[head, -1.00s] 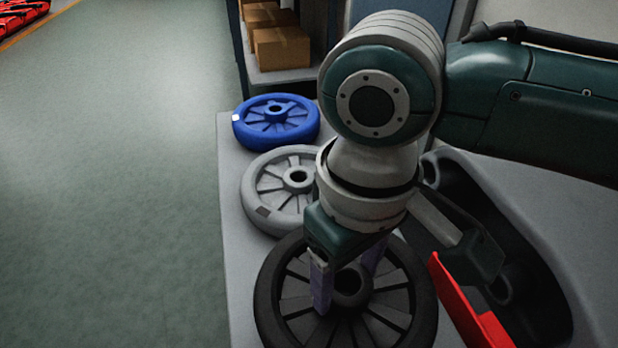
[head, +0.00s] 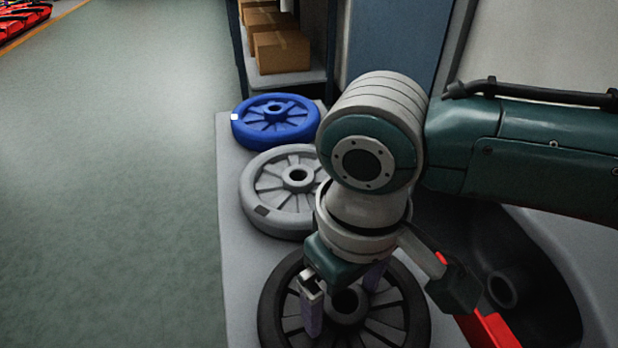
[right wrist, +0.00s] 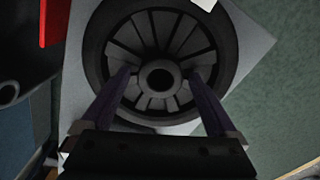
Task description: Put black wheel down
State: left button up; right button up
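The black wheel (head: 275,311) lies flat at the near end of the grey table, in front of the grey wheel. It also shows in the right wrist view (right wrist: 96,50), with its round hub between my fingers. My right gripper (head: 342,302) points down over the wheel, with one finger on each side of the hub. In the right wrist view the fingers (right wrist: 159,74) are spread, with a small gap between each one and the hub, so they look open. The wheel looks level and seems to rest on the table. My left gripper is out of view.
The grey wheel (head: 262,190) and the blue wheel (head: 297,133) lie behind on the same table (head: 234,250). Cardboard boxes (head: 282,52) stand on a shelf at the back. A red part (head: 490,330) lies close to the right.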

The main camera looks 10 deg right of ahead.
notch_tip(320, 180, up, 12)
jog(key=p, duration=0.4)
jog(key=s+a+f+t+y, duration=0.1)
jog(key=s+a+y, duration=0.25)
jog(key=s, duration=0.25)
jog(key=s+d+m+t+h, duration=0.2)
jog(key=s+d, duration=0.4)
jog(key=d, duration=0.7)
jog(key=shift+s+f+m+t+h, duration=0.2)
jog(key=shift+f+m+t+h, duration=0.15)
jog(key=shift+h, duration=0.3)
